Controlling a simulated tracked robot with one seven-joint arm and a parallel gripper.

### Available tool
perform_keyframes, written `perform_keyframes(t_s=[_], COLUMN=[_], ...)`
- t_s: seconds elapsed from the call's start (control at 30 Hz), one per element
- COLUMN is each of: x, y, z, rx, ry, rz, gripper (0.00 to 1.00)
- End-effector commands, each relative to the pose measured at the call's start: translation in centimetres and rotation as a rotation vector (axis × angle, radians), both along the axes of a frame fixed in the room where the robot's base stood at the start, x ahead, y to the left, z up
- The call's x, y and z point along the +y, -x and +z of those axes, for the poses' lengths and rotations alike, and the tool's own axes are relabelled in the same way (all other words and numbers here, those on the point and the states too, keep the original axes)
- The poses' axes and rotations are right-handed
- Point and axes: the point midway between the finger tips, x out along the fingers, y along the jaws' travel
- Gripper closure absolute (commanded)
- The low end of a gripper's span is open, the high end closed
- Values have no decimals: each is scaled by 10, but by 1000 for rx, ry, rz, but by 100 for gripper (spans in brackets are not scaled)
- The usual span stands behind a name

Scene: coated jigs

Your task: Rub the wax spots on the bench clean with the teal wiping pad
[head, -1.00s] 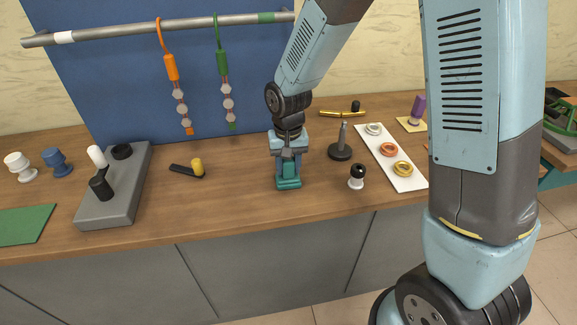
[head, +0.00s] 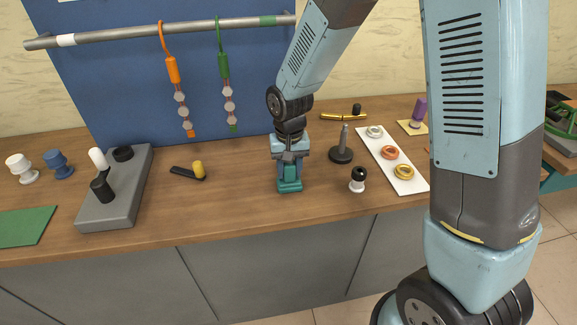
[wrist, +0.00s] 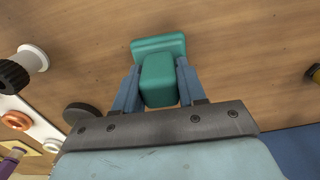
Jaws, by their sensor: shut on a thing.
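My gripper (head: 290,172) points down at the middle of the bench (head: 240,200) and is shut on the teal wiping pad (head: 290,186). In the wrist view the two fingers clasp the grip block of the pad (wrist: 158,78), and its wider base (wrist: 158,46) lies beyond them. The pad is at or very near the bench top; I cannot tell whether it touches. No wax spots can be made out on the wood in either view; any under the pad or arm are hidden.
Right of the pad stand a dark spindle (head: 341,150), a black-and-white knob (head: 357,180) and a white board with rings (head: 411,184). Left are a black-and-yellow piece (head: 197,170) and a grey block (head: 110,211). Bench around the pad is clear.

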Motion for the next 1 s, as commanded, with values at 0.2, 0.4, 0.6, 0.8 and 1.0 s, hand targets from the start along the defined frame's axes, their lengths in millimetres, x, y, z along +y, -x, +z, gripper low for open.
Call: perform_keyframes(t_s=[0.2,0.4,0.6,0.8,1.0], x=[-1,-1,0,1,3], y=[5,5,2,-6,-12], z=[1,1,1,-1,-2], rx=[-1,-1,-1,0,-1], ry=[0,0,0,0,0], rz=[0,0,0,0,-1], gripper=[98,98,98,98,98])
